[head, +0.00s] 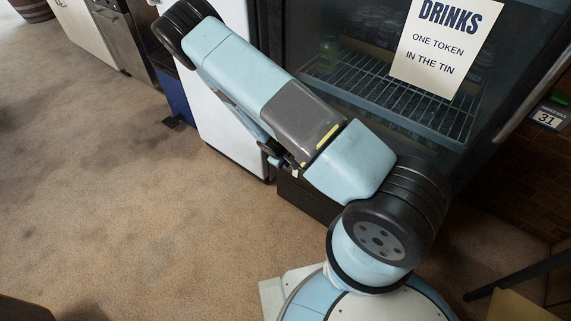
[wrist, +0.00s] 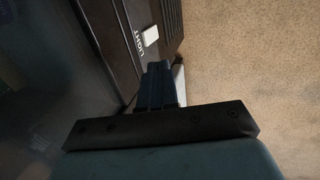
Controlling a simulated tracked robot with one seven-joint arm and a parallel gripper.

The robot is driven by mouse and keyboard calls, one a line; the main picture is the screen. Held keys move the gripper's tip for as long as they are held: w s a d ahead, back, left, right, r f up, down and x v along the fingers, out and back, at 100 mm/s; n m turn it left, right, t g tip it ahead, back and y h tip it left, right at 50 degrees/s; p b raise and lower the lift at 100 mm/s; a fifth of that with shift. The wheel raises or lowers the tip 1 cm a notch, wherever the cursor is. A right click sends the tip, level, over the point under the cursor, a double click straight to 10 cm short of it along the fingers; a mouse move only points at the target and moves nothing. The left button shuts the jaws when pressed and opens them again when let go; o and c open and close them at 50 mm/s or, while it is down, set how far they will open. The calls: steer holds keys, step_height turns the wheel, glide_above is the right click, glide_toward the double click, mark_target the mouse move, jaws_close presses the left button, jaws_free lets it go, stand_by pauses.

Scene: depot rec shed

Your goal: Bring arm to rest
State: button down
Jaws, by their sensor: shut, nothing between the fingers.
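My arm shows in the head view, pale blue and grey with black joints. It rises from my base at the lower right and slants to the upper left, in front of the drinks fridge (head: 390,110). My gripper (wrist: 158,70) shows in the wrist view as dark fingers beyond a black crossbar. Its fingers are together, with nothing seen between them. It is beside a dark panel with a white switch (wrist: 150,36) labelled LIGHT. In the head view my gripper is mostly hidden by the arm.
The fridge has a glass door with a DRINKS notice (head: 441,42) and a wire shelf (head: 400,95). A white cabinet (head: 222,125) stands behind the arm. Brown carpet (head: 110,200) is open at left.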

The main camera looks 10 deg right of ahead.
stand_by(0.3)
steer(key=w+a+r+m+y, duration=0.1)
steer(key=w+r+m, duration=0.1)
steer(key=r, duration=0.9)
steer(key=w+a+r+m, duration=0.1)
steer(key=w+r, duration=0.1)
steer(key=r, duration=0.8)
steer(key=s+d+r+m+y, duration=0.1)
steer(key=s+d+r, duration=0.1)
steer(key=r, duration=0.8)
steer(key=s+d+r+m+y, duration=0.1)
steer(key=s+r, duration=0.1)
steer(key=r, duration=0.8)
steer(key=s+d+r+m+t, duration=0.1)
steer(key=s+d+r, duration=0.1)
steer(key=s+r, duration=0.9)
steer(key=s+d+r+m+t, duration=0.1)
steer(key=s+d+r+t, duration=0.1)
steer(key=s+r, duration=1)
steer(key=s+d, duration=0.1)
steer(key=s, duration=0.2)
steer(key=shift+s+d+r+m, duration=0.15)
steer(key=shift+m, duration=0.25)
